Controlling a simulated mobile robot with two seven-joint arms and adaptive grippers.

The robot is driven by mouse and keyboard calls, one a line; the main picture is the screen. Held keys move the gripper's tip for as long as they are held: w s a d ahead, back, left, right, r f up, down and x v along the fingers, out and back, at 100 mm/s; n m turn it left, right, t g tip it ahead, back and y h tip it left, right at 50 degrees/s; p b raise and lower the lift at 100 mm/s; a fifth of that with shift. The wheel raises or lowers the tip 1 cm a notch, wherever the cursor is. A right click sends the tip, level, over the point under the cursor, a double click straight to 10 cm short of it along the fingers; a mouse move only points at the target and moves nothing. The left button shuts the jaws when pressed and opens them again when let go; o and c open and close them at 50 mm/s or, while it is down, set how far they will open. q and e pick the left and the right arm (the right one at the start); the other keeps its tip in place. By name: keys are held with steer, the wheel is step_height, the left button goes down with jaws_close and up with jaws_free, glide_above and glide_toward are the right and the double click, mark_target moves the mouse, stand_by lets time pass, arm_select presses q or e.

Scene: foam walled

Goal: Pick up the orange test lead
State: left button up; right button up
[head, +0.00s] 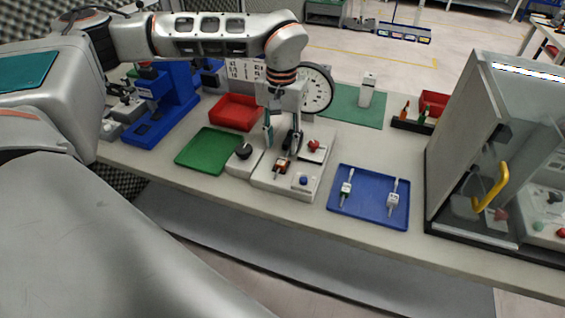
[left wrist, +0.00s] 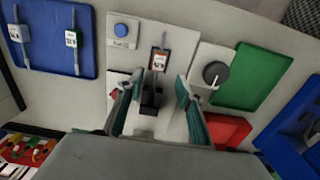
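The orange test lead (head: 282,166) lies on the pale fixture block (head: 262,182), with an orange body, a white label and a thin grey tip. In the left wrist view the test lead (left wrist: 159,61) is ahead of my fingertips, between their lines, its tip pointing up the picture. My left gripper (head: 281,145) hangs over the fixture, pointing down. In the left wrist view its two fingers (left wrist: 155,84) are spread apart with nothing held between them. A dark part of the fixture shows between them. My right gripper is not in view.
A blue tray (head: 340,209) with two labelled leads lies to the right. A red button (head: 314,146), blue button (head: 304,181) and black knob (head: 244,151) stand close by. A green tray (head: 190,163) and red bin (head: 236,106) are left. A glass-doored cabinet (head: 449,150) stands right.

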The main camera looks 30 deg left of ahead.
mark_target(283, 158)
arm_select(q)
steer(key=shift+d+f, duration=0.15)
steer(key=shift+f, duration=1.05)
steer(key=shift+d+f, duration=0.1)
steer(key=shift+f, duration=1.05)
jaws_close()
steer(key=shift+r, duration=0.1)
